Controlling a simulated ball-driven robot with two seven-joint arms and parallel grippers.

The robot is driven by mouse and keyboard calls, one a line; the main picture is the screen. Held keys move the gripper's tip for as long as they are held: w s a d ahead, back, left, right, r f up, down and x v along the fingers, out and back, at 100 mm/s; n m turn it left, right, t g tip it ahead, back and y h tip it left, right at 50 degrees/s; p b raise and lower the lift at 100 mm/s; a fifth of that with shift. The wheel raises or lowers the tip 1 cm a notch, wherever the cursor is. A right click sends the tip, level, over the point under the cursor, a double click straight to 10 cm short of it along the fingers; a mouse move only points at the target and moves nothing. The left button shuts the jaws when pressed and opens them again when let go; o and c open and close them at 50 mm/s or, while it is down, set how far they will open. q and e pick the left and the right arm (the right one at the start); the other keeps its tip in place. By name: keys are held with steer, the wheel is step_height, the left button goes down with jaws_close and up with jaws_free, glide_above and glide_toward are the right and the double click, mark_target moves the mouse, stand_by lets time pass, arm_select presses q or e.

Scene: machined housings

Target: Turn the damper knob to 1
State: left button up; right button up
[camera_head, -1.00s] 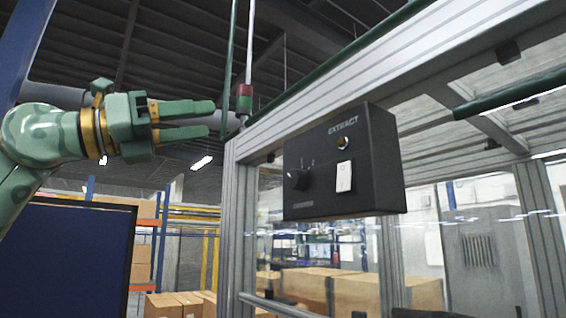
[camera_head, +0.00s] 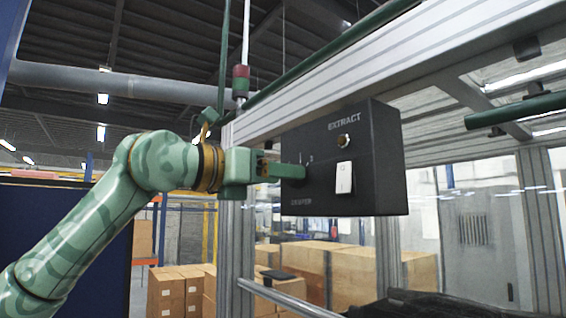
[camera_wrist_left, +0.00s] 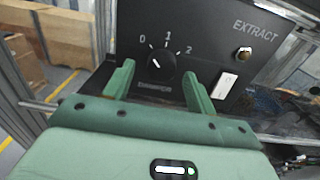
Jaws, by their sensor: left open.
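The black control box (camera_head: 375,165) hangs on the aluminium frame; its damper knob shows in the left wrist view (camera_wrist_left: 160,65). The knob is round and black with a white pointer line slanting to the upper left, toward the 0 mark. The marks 0, 1 and 2 fan out above it. My left gripper (camera_head: 298,172) is at the box's face, and hides the knob in the head view. In the left wrist view my left gripper (camera_wrist_left: 159,72) is open, one finger on each side of the knob. I cannot tell whether either finger touches it. My right gripper is not in view.
A white rocker switch (camera_head: 344,178) and a round EXTRACT lamp (camera_head: 344,141) sit on the box to the right of the knob. The frame's upright post (camera_head: 236,255) stands left of the box. Cardboard boxes (camera_head: 180,290) are stacked behind and below.

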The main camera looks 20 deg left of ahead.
arm_select(q)
steer(key=shift+w+d, duration=0.45)
steer(key=shift+d, duration=0.05)
steer(key=c, duration=1)
steer(key=shift+m, duration=0.3)
steer(key=m+p, duration=0.1)
steer(key=m, duration=0.7)
steer(key=shift+a+r, duration=0.1)
steer(key=shift+r, duration=0.05)
